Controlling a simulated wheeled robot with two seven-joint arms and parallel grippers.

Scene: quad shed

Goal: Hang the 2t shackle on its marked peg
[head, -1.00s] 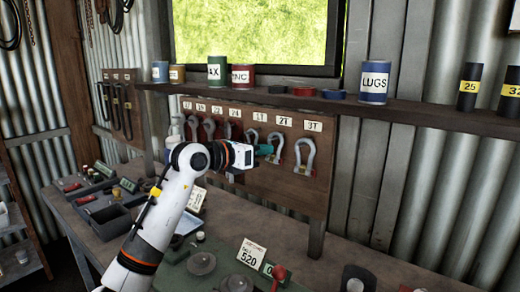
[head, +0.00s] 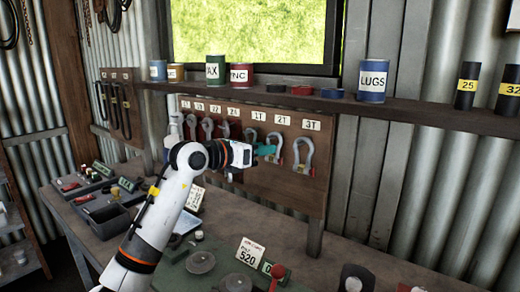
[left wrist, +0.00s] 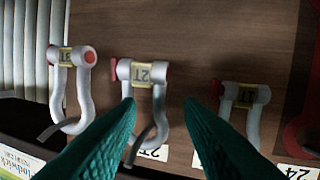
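The 2T shackle (left wrist: 148,100), a grey bow with a yellow 2T tag, is at the board under the 2T label; in the head view it (head: 275,138) is partly covered by my gripper. My left gripper (left wrist: 160,104) has teal fingers spread apart in front of the shackle, with the bow's lower part showing between and behind the left finger. In the head view the gripper (head: 264,151) is at the board, side-on. I cannot tell if a finger touches the shackle. The peg itself is hidden. My right gripper is not in view.
The 3T shackle (head: 303,152) hangs to the right in the head view; another grey shackle (left wrist: 242,106) hangs on the other side. A shelf with tins (head: 372,82) runs above the board (head: 285,185). The bench below holds trays (head: 106,216) and a price card (head: 250,251).

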